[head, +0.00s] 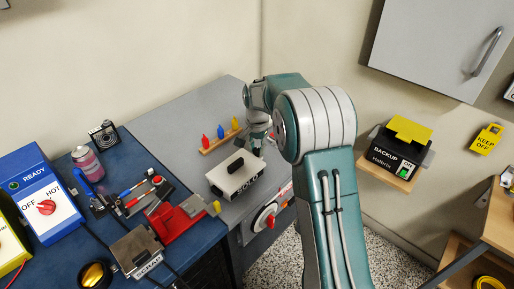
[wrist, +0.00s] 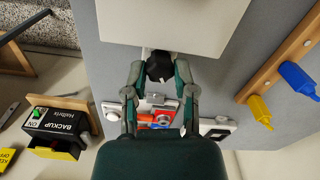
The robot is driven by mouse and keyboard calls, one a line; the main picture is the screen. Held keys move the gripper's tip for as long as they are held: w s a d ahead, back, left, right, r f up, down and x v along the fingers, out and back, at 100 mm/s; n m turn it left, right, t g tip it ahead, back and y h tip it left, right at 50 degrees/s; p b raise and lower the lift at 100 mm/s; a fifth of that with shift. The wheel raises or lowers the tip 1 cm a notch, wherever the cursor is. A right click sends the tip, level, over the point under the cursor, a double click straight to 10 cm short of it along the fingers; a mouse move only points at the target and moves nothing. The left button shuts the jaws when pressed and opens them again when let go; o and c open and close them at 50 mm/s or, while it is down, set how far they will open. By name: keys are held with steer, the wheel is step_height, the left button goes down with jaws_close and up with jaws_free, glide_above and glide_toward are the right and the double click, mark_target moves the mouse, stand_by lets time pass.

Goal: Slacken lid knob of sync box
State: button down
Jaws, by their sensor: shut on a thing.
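The sync box is a pale box (head: 232,182) on the grey worktop in the head view, with a black handle on top and dark lettering on its front that I cannot read fully. In the wrist view its pale body (wrist: 165,22) fills the top middle. A black faceted knob (wrist: 159,67) sits at its near edge. My gripper (wrist: 159,70) has its two fingers on either side of the knob and is shut on it. In the head view my gripper (head: 257,150) is at the box's far right side, and the knob is hidden there.
A wooden rack (head: 220,140) with red, blue and yellow pegs stands just behind the box. A red switch (head: 265,217) is on the bench front. A red clamp-like tool (head: 178,219) and loose tools lie left. The backup box (head: 393,150) is on a shelf at right.

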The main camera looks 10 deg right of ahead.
mark_target(256, 148)
steer(key=shift+f, duration=0.15)
steer(key=shift+c, duration=2.1)
jaws_free()
step_height(256, 148, up, 12)
steer(key=shift+w+a, duration=0.1)
